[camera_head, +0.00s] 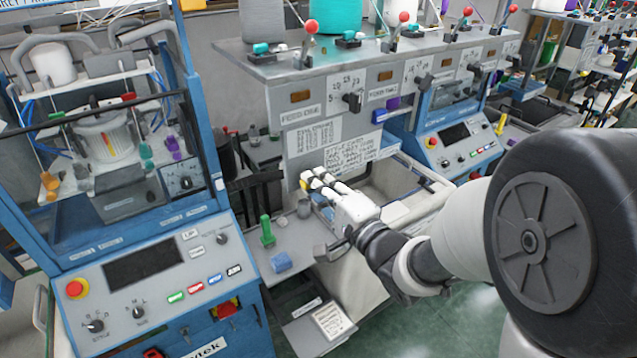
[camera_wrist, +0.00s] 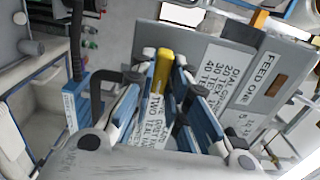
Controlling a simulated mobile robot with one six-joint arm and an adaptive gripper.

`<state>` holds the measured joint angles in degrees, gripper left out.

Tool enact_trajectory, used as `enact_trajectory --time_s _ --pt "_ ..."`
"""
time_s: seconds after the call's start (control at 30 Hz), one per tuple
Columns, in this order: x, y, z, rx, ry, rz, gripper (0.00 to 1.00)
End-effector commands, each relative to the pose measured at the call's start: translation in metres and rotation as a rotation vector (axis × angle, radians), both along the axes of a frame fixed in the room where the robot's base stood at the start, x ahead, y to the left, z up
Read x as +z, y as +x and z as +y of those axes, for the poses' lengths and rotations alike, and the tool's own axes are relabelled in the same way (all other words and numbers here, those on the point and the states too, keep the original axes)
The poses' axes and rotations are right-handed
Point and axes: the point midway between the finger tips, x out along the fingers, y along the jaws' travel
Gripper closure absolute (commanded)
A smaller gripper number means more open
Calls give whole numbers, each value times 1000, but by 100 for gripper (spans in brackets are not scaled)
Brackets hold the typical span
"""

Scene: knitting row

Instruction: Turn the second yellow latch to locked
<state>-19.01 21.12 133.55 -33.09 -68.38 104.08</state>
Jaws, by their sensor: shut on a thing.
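My gripper (camera_head: 318,180) reaches the lower front of the grey knitting-machine panel between two blue machines. In the wrist view my gripper (camera_wrist: 165,56) has its fingers closed on the sides of a yellow latch (camera_wrist: 163,68). The latch stands out lengthwise between the fingertips. In the head view only a small yellow bit of the latch (camera_head: 303,185) shows past the fingers. I cannot tell from the frames whether it is at locked, or which in the row it is. The other yellow latch is not clearly visible.
A style-card sign (camera_head: 350,148) is on the panel right above my gripper. A dark dial (camera_head: 352,101) sits higher up. A green spool (camera_head: 267,230) and blue block (camera_head: 281,262) stand on the shelf at left. A blue machine (camera_head: 150,265) stands close on the left.

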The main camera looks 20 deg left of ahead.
Motion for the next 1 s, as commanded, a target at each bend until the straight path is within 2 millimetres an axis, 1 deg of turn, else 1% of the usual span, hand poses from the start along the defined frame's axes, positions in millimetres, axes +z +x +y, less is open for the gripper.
enact_trajectory --time_s 0.4,0.43,0.67,0.7,1.0 --pt "0 0 0 0 4 5 100" --pt "0 0 0 0 4 5 83" --pt "0 0 0 0 3 4 68" --pt "0 0 0 0 3 4 67" --pt "0 -1 -1 0 3 4 67"
